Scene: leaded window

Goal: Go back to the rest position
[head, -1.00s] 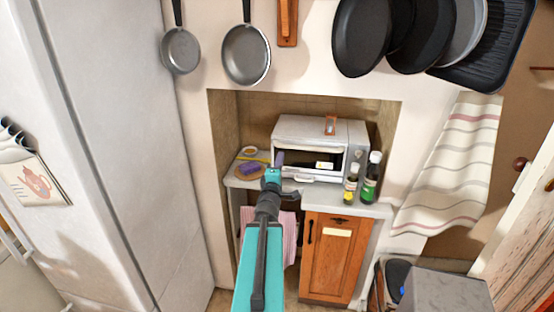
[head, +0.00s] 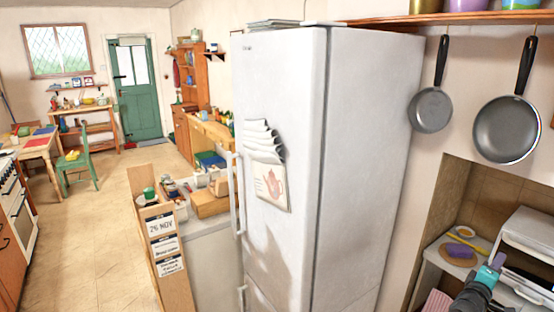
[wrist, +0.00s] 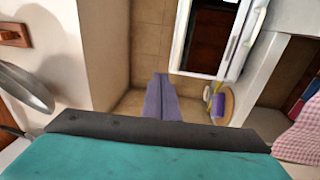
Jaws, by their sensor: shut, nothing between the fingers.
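My gripper (head: 497,260) shows at the lower right of the head view, with its purple fingers together and nothing between them. It is in front of the alcove counter, beside the white mini oven (head: 528,240). In the wrist view the shut fingers (wrist: 161,98) point toward the alcove's tiled back wall. The oven (wrist: 212,42) is above and to the right of them there. A round board (head: 460,250) with a purple item on it lies on the counter, left of the gripper in the head view. Most of my arm is outside the head view.
A tall white fridge (head: 280,150) stands in the middle, left of the alcove. Two pans (head: 430,108) hang on the wall above the counter. A wooden rack with labels (head: 163,240) stands left of the fridge. Open floor (head: 95,225) runs back to a green door (head: 137,90).

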